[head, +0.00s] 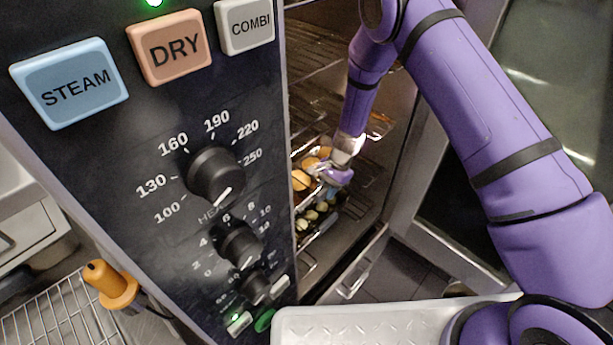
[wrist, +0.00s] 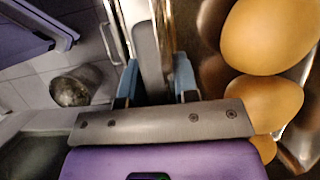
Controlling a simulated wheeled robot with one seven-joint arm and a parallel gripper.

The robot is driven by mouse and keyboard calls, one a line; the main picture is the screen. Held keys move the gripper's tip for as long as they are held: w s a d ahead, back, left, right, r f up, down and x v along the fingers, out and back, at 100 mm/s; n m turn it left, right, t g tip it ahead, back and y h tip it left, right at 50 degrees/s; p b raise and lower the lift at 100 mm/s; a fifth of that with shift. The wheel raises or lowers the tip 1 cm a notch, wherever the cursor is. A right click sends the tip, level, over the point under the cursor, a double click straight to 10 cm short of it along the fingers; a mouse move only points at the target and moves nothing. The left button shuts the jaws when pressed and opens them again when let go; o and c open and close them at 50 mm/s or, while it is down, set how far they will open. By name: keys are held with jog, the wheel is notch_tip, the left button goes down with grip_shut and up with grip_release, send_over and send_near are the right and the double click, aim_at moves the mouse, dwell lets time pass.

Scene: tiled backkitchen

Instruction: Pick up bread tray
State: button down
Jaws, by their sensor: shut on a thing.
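The bread tray (wrist: 208,45) is a shiny metal tray with rounded orange-brown bread rolls (wrist: 268,35). It fills the right side of the wrist view. In the head view the rolls (head: 301,180) show inside the open oven, partly hidden by the control panel. My gripper (wrist: 156,80) is shut on the tray's edge, with one blue fingertip on each side of the metal rim. In the head view my gripper (head: 338,176) reaches into the oven at the tray's right side. The tray's far end is hidden.
A lower tray (head: 318,216) with small pale and dark food sits below the bread. Wire racks (head: 325,52) are above. The oven control panel (head: 150,200) stands close on the left. A round metal container (wrist: 84,87) is on the tiled floor in the wrist view.

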jog(key=shift+r, duration=0.15)
jog(key=shift+r, duration=0.3)
notch_tip(320, 180, up, 3)
jog(key=shift+r, duration=0.1)
jog(key=s+d+r, duration=0.2)
jog(key=s+d, duration=0.9)
jog(key=shift+s+d+r, duration=0.15)
jog(key=shift+d+r, duration=0.05)
jog(key=shift+r, duration=0.05)
